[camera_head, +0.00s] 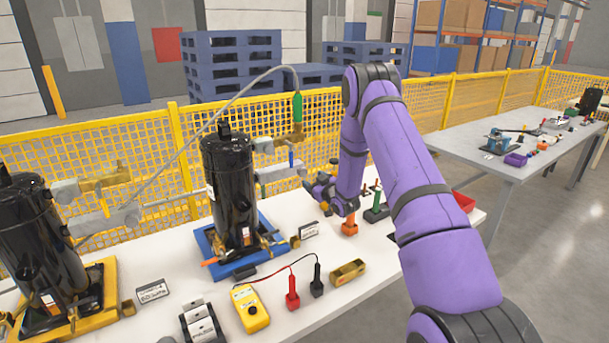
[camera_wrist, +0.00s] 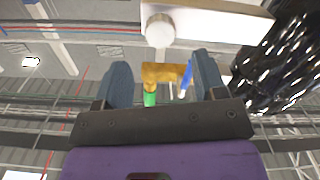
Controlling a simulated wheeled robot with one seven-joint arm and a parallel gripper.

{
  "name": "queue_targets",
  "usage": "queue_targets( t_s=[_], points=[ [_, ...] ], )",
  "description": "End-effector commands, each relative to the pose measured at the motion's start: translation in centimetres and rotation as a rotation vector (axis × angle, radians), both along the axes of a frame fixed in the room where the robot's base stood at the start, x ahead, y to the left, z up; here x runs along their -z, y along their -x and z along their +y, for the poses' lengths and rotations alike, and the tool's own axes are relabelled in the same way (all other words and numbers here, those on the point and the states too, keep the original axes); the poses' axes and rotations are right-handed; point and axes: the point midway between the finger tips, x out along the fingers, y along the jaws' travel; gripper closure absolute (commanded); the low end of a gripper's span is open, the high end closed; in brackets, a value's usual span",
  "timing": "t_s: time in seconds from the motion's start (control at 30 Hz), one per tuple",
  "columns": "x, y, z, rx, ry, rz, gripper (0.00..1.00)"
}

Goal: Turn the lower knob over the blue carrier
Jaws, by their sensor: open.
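The blue carrier (camera_head: 215,262) holds an upright black compressor (camera_head: 228,180), which also shows at the right of the wrist view (camera_wrist: 282,60). Over the carrier, right of the compressor, is a pale lower valve block (camera_head: 276,174). In the wrist view, the round pale lower knob (camera_wrist: 160,30) faces me on its block (camera_wrist: 220,22). A brass fitting (camera_wrist: 160,73) with green and blue parts appears beyond. My gripper (camera_wrist: 163,62) is open and empty. Its fingers point towards the knob, apart from it. In the head view my gripper (camera_head: 312,187) is right of the lower block, partly hidden by my wrist.
A yellow carrier (camera_head: 85,318) with another compressor stands at left. A yellow meter (camera_head: 250,308), red and black probes and a brass block (camera_head: 348,272) lie on the front of the white table (camera_head: 330,315). A yellow mesh fence (camera_head: 150,150) runs behind. A grey hose (camera_head: 225,105) arches above.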

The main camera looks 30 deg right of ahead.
Motion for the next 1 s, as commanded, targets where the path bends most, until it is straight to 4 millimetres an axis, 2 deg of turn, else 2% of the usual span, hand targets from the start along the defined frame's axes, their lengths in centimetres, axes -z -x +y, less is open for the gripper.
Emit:
queue_targets(
  t_s=[0.2,0.4,0.8,1.0],
  points=[
    [0.0,-3.8,0.2,-0.001,0.001,-0.001,0.35],
    [0.0,-5.9,0.3,-0.001,-0.001,0.000,0.35],
    [0.0,-6.5,0.3,0.000,-0.001,0.001,0.35],
    [0.0,-6.5,0.3,0.000,-0.001,0.001,0.81]
  ],
)
